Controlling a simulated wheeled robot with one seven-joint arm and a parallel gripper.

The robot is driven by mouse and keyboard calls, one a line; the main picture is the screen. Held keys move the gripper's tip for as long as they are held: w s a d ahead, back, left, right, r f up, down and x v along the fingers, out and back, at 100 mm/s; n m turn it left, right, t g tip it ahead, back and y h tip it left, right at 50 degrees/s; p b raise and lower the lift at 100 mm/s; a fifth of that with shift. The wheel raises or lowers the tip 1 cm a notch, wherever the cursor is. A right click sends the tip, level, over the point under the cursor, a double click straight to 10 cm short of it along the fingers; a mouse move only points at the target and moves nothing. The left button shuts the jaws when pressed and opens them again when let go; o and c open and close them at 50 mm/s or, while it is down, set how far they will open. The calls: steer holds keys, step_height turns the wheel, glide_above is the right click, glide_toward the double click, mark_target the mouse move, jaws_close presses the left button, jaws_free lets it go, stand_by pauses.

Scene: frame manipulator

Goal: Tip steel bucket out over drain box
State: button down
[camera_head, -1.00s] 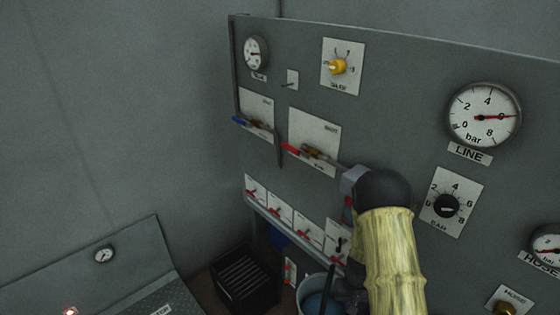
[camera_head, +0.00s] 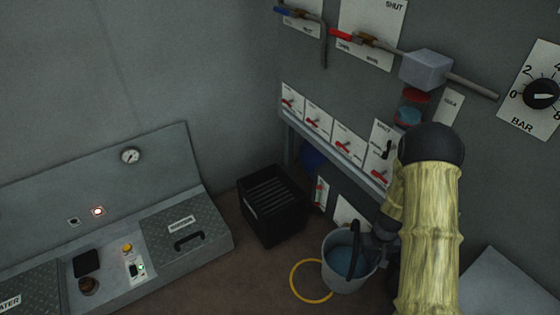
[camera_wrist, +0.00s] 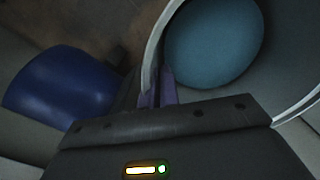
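The steel bucket (camera_head: 345,281) is upright at the lower middle of the head view, with blue liquid in it. Its rim (camera_wrist: 152,50) and the round blue surface (camera_wrist: 214,42) show large in the wrist view. My gripper (camera_head: 366,243) is at the bucket's right side. In the wrist view my gripper (camera_wrist: 157,92) has its purple pads close together on the bucket's rim, so it looks shut on the wall. The drain box (camera_head: 270,207) is a black slatted box on the floor, left of and behind the bucket.
A yellow ring (camera_head: 294,289) is marked on the floor beside the bucket. A grey panel with valves and red levers (camera_head: 344,147) rises behind. A low console (camera_head: 180,240) stands at left. A blue round object (camera_head: 311,155) is under the ledge; brown floor is clear in front of the box.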

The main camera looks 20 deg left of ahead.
steer(key=b, duration=0.5)
glide_above(364, 273)
steer(key=shift+n, duration=0.4)
step_height(364, 273, down, 6)
steer(key=shift+w+d+f, duration=0.1)
steer(key=shift+f, duration=0.15)
steer(key=shift+r, duration=0.1)
